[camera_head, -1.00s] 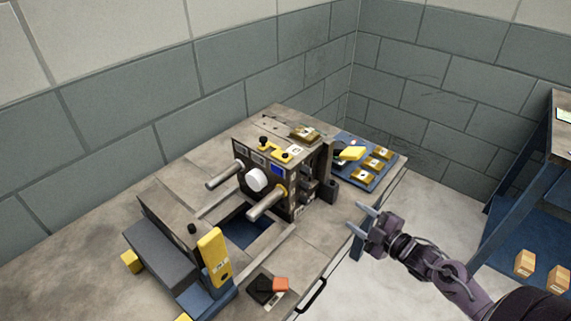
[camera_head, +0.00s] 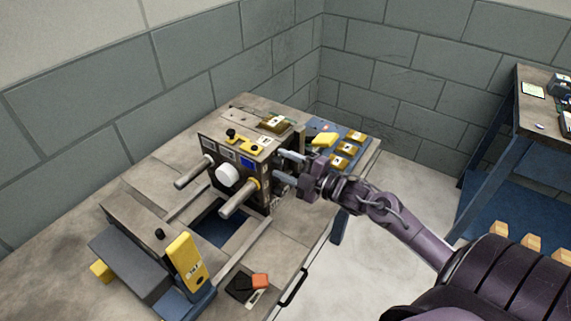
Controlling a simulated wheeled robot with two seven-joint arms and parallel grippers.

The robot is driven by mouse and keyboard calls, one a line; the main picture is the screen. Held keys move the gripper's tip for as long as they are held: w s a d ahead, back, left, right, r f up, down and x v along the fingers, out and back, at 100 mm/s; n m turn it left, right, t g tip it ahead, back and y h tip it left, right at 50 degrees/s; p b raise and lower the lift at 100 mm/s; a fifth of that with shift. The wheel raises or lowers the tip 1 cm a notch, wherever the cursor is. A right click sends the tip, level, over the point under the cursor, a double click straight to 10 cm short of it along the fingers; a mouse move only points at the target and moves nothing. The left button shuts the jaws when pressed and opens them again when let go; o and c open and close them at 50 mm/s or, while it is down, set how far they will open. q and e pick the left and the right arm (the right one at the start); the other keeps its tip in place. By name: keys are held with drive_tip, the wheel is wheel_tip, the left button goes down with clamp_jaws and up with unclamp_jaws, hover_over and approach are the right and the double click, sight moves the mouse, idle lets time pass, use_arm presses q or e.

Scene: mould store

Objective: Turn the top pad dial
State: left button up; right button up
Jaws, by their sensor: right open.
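The mould machine (camera_head: 233,165) stands on the workbench, with a white round knob (camera_head: 228,175) on its front and two metal guide rods beside it. I cannot tell for sure which part is the top pad dial. My right gripper (camera_head: 285,167) is open, its two fingers pointing left at the right side of the machine. The fingers overlap that side in the picture; I cannot tell whether they touch it. My left gripper is not in view.
A blue mat (camera_head: 355,142) with several yellow-brown blocks lies behind my right gripper. A yellow upright handle (camera_head: 187,262) and a grey block stand at the bench's front left. A black and orange item (camera_head: 240,284) lies near the front edge. A blue shelf (camera_head: 500,190) stands at the right.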

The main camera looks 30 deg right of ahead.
drive_tip(key=shift+w, duration=0.1)
drive_tip(key=shift+c, duration=0.3)
drive_tip(key=c, duration=0.9)
drive_tip(key=shift+c, duration=0.2)
drive_tip(key=m+p, duration=0.4)
drive_tip(key=shift+r, duration=0.2)
drive_tip(key=m+p, duration=0.3)
drive_tip(key=m, duration=0.1)
drive_tip(key=shift+m, duration=0.4)
drive_tip(key=m+p, duration=0.4)
drive_tip(key=m, duration=0.1)
drive_tip(key=shift+f, duration=0.1)
drive_tip(key=shift+f+m+p, duration=0.15)
drive_tip(key=shift+m+p, duration=0.85)
drive_tip(key=shift+m, duration=1)
